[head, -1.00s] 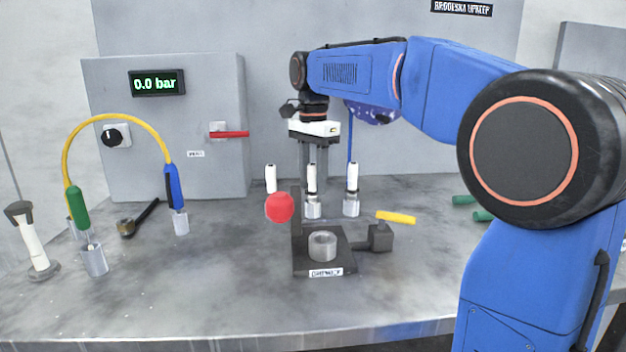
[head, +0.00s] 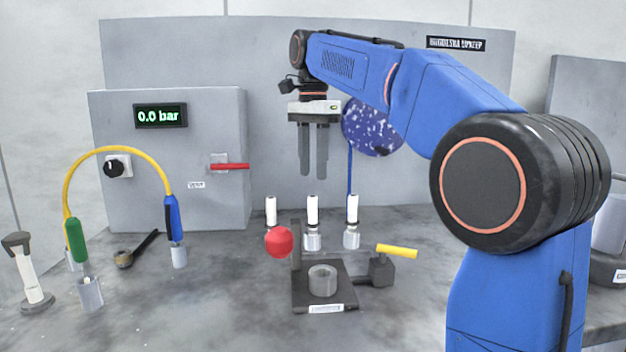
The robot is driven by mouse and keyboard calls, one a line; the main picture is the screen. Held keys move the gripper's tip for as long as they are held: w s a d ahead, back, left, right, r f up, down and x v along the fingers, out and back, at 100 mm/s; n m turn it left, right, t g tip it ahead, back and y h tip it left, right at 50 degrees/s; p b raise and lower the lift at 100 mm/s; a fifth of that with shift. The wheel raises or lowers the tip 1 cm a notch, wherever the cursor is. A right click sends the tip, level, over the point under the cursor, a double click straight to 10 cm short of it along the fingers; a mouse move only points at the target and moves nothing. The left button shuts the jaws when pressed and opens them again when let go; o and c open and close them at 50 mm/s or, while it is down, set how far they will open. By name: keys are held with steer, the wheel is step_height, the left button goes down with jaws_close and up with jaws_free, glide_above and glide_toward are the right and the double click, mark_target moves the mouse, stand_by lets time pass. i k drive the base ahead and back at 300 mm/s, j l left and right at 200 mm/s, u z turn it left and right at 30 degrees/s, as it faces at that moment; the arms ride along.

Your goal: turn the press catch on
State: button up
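The press has a dark base (head: 340,297) on the bench, with a grey metal cup (head: 322,281) on it. Its lever ends in a red ball knob (head: 279,242) at the left. At its right a dark block (head: 381,271) carries a yellow handle (head: 397,251), which looks like the press catch; the handle lies nearly level, pointing right. My gripper (head: 314,174) hangs fingers down above and behind the press, touching nothing. Its fingers show a narrow gap and hold nothing visible; whether they are open is unclear.
Several white-topped tools (head: 312,209) stand in metal holders behind the press. A grey cabinet (head: 215,122) at left has a 0.0 bar display (head: 160,116), a black knob (head: 116,167) and a red lever (head: 231,167). A yellow hose (head: 118,151) arches before it. The front bench is clear.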

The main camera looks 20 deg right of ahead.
mark_target(383, 249)
steer(key=k, duration=1)
